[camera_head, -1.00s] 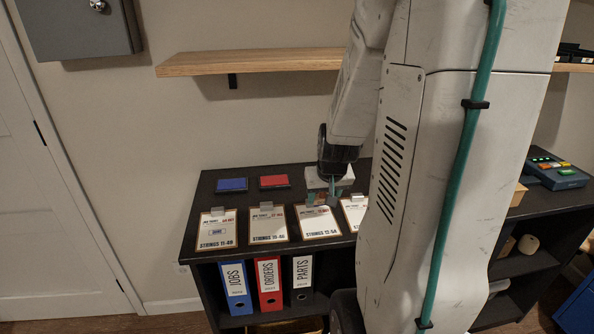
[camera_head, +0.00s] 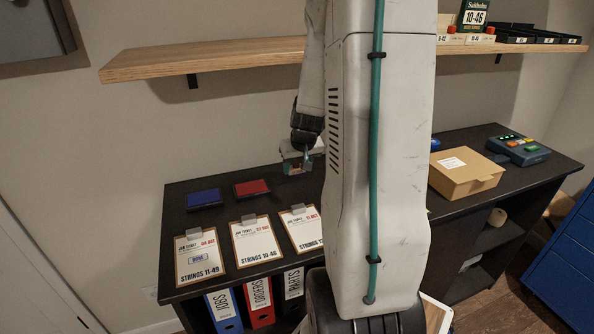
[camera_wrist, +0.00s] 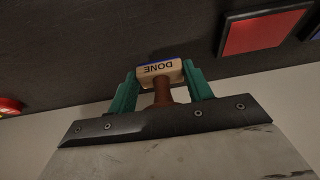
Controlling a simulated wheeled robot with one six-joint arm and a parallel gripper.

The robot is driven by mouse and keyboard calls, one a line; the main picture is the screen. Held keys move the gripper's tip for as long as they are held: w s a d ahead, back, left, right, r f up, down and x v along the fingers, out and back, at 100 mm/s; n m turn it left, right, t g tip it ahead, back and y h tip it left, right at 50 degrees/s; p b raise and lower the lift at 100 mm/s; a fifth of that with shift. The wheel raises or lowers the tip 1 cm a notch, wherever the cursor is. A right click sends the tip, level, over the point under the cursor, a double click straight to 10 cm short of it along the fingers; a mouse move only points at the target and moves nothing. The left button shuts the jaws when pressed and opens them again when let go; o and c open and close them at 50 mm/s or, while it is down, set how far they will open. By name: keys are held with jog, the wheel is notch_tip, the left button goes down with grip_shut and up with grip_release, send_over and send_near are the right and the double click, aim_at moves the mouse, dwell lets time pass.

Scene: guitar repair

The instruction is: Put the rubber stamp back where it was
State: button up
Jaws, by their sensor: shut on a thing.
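The rubber stamp (camera_wrist: 160,73) is a pale wooden block marked DONE with a blue edge and a brown handle. In the wrist view my gripper (camera_wrist: 161,88) is shut on it, with green fingers on either side. The head view shows my gripper (camera_head: 303,166) above the dark desk top, right of the red pad and behind the clipboards; the stamp is hard to make out there. The blue ink pad (camera_head: 204,199) and red ink pad (camera_head: 252,188) lie at the back left. The red pad also shows in the wrist view (camera_wrist: 266,32).
Clipboards with job tickets line the front edge; the leftmost ticket (camera_head: 200,259) bears a DONE mark. My arm hides the desk's middle. A cardboard box (camera_head: 465,172) and a button console (camera_head: 519,150) stand on the right. A wooden shelf (camera_head: 210,60) hangs above.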

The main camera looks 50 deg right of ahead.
aim_at(299, 168)
jog(key=shift+w+d, duration=0.15)
jog(key=shift+d, duration=0.15)
jog(key=shift+s+x, duration=0.15)
jog(key=shift+x, duration=0.8)
jog(key=shift+s+x, duration=0.2)
jog(key=shift+x, duration=0.7)
jog(key=shift+a+f, duration=0.15)
jog(key=shift+f, duration=0.1)
jog(key=o, duration=0.8)
